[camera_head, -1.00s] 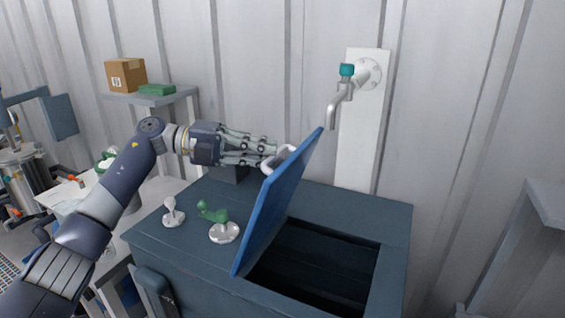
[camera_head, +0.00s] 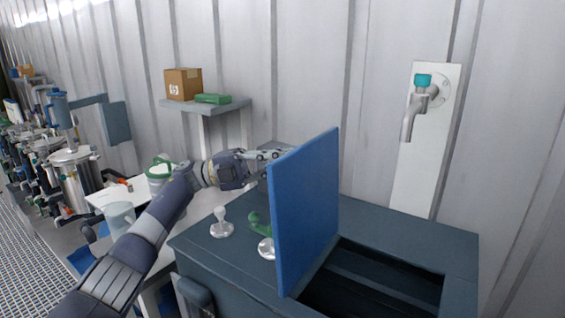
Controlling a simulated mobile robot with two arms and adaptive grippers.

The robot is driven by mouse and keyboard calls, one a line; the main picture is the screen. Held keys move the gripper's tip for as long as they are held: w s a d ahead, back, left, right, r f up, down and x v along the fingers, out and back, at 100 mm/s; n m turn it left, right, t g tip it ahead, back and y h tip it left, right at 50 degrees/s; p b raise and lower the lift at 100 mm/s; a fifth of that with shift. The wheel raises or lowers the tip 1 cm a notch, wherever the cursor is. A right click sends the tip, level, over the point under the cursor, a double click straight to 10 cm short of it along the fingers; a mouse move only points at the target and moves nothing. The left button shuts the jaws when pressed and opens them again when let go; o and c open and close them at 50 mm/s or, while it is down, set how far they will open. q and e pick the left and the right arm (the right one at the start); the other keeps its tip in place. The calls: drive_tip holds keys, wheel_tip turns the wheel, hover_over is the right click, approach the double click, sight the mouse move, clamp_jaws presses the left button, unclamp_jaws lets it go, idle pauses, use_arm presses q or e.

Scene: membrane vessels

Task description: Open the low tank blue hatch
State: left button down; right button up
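The blue hatch (camera_head: 307,212) of the low tank (camera_head: 410,236) stands raised, close to upright, hinged at the left side of a dark rectangular opening (camera_head: 372,285). My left gripper (camera_head: 283,154) is behind the hatch's upper left edge. Its fingertips and the hatch's white handle are hidden behind the panel, so I cannot tell whether it grips the handle. My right gripper is not in view.
A white-knobbed fitting (camera_head: 221,222) and a green-handled valve (camera_head: 262,228) stand on the tank top left of the hatch. A tap (camera_head: 414,108) sticks out of the wall behind. A shelf (camera_head: 205,105) holds a cardboard box (camera_head: 183,84).

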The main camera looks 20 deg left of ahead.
use_arm(q)
drive_tip(key=c, duration=1.7)
unclamp_jaws()
drive_tip(key=shift+o, duration=0.2)
drive_tip(key=v, duration=0.7)
drive_tip(key=shift+a, duration=0.25)
drive_tip(key=shift+s, duration=0.1)
